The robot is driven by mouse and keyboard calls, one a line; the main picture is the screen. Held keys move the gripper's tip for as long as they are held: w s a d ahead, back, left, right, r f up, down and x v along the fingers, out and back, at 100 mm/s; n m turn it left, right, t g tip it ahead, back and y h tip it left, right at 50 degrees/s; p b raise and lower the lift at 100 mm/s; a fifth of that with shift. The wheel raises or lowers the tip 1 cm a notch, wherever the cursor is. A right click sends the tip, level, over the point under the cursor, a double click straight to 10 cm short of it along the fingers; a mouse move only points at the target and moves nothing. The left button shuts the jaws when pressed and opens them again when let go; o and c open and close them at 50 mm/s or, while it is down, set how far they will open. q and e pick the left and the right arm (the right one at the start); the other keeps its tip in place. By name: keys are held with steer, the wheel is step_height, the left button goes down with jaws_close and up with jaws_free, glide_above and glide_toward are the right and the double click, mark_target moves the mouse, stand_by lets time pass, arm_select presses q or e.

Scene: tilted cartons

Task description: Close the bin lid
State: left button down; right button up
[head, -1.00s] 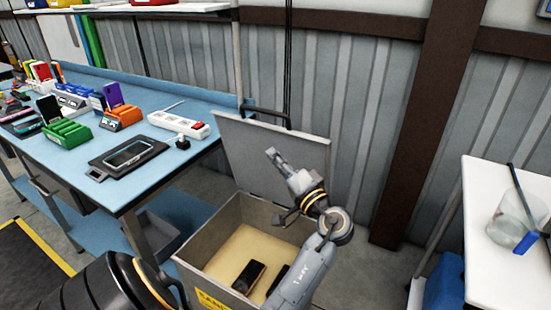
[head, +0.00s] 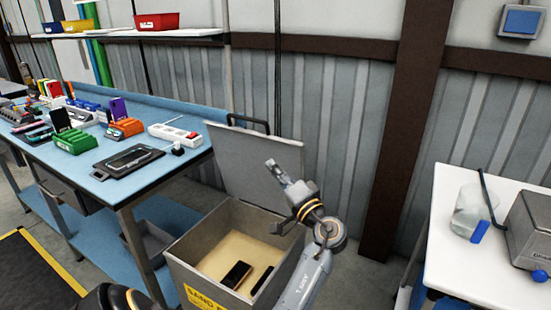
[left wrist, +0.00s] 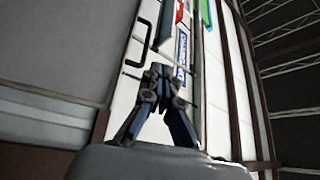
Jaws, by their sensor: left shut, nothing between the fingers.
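The grey bin (head: 192,272) stands on the floor beside the blue workbench, with a yellow label on its front. Its lid (head: 240,160) is open, standing up and leaning back at the rear. A black handle (head: 248,120) is on the lid's top edge. My left gripper (head: 271,165) is shut and empty, above the bin's right side and in front of the lid's right part in the picture. I cannot tell whether it touches the lid. In the left wrist view my left gripper (left wrist: 166,72) has its fingertips together, beside a black loop like a handle. My right gripper is out of view.
Two dark flat objects (head: 237,274) lie on the sand in the bin. The blue workbench (head: 95,190) at left holds phones, stands and a power strip (head: 175,134). A white table (head: 440,240) is at right. A ribbed wall stands behind the bin.

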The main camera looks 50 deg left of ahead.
arm_select(q)
steer(key=w+a+r+t+p, duration=0.1)
steer(key=w+a+r+p, duration=0.15)
steer(key=w, duration=0.25)
steer(key=r+m+t+p, duration=0.1)
steer(key=r+t+p, duration=0.1)
steer(key=p, duration=0.2)
glide_above(289, 147)
steer(key=s+a, duration=0.2)
steer(key=a, duration=0.2)
steer(key=shift+f, duration=0.1)
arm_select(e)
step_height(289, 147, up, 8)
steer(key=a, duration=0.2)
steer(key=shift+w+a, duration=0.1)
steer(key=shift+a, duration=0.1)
